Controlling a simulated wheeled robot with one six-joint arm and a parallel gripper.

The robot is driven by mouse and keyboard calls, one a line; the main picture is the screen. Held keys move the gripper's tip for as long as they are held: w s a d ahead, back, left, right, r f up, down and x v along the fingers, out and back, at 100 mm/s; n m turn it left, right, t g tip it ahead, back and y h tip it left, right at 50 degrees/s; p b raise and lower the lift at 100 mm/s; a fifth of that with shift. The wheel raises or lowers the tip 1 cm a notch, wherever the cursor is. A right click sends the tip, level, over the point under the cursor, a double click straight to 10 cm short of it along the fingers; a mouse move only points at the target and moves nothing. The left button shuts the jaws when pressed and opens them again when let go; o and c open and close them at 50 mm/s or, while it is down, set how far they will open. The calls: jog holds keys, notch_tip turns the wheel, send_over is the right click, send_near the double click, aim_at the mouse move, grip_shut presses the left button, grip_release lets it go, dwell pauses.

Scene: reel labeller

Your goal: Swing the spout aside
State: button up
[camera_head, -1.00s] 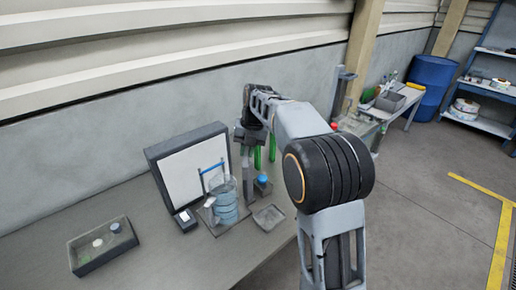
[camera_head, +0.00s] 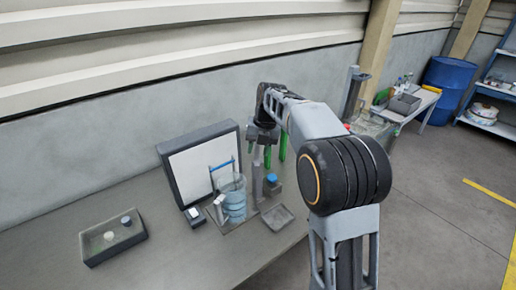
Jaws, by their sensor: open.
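A clear jar (camera_head: 233,200) with blue bands stands on a dark base plate on the table. A thin frame with a blue bar (camera_head: 222,165) rises beside and above the jar. A grey upright post (camera_head: 257,185) stands just right of the jar. I cannot tell for sure which of these parts is the spout. My gripper (camera_head: 275,152) hangs behind and to the right of the post, above a small dark block with a blue cap (camera_head: 271,179). Its two green fingers are apart with nothing seen between them. Contact with the post cannot be told.
A dark-framed white panel (camera_head: 203,160) stands behind the jar. A shallow grey tray (camera_head: 278,217) lies in front of the post. A dark box (camera_head: 112,238) with small round items sits at the left. The table's front middle is clear.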

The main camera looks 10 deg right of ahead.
notch_tip(320, 180, up, 14)
jog(key=d, duration=0.2)
jog(key=shift+s+d+f, duration=0.25)
jog(key=shift+s+d, duration=0.05)
jog(key=shift+d, duration=0.05)
